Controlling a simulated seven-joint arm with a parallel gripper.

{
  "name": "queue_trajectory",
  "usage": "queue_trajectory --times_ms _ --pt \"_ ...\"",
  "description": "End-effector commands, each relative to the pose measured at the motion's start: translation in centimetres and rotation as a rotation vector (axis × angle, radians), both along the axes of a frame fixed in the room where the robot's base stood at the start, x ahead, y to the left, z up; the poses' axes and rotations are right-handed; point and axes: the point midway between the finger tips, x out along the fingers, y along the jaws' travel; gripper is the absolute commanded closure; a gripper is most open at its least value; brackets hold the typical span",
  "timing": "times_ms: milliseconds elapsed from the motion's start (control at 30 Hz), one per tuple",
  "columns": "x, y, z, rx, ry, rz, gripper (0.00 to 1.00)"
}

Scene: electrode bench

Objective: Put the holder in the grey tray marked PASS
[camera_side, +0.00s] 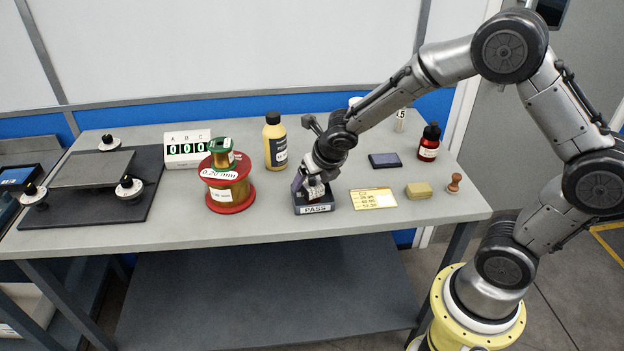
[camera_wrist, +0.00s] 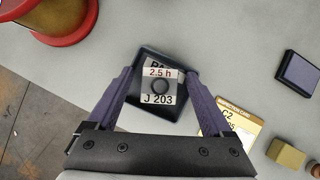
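The dark grey tray marked PASS (camera_side: 315,210) stands near the table's front edge. In the wrist view the tray (camera_wrist: 147,57) shows part of its PASS label behind the holder. The holder (camera_wrist: 160,87) is a small piece with a dark round middle and labels reading "2.5 h" and "J 203". It appears within the tray's outline; its exact height is hard to tell. In the side view my gripper (camera_side: 312,187) is down at the tray and mostly hides the holder.
A red-and-gold wire spool (camera_side: 228,190) and a yellow bottle (camera_side: 275,145) stand left of the tray. A yellow card (camera_side: 373,199), a sponge-like block (camera_side: 418,190), a dark pad (camera_side: 385,160) and a red bottle (camera_side: 429,143) are to the right.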

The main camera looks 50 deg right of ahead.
Motion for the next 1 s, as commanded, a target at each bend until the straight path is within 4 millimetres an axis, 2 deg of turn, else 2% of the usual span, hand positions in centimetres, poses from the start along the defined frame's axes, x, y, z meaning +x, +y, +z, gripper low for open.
queue_trajectory --times_ms 267,467,800,1000 --pt "0.0 0.0 0.5 0.000 -0.002 0.001 0.16" --pt "-1.4 0.6 3.2 0.001 -0.005 0.001 0.16" --pt "-4.5 1.9 8.9 0.000 -0.005 0.002 0.16" --pt "-5.4 2.3 10.5 0.001 -0.001 0.000 0.16"
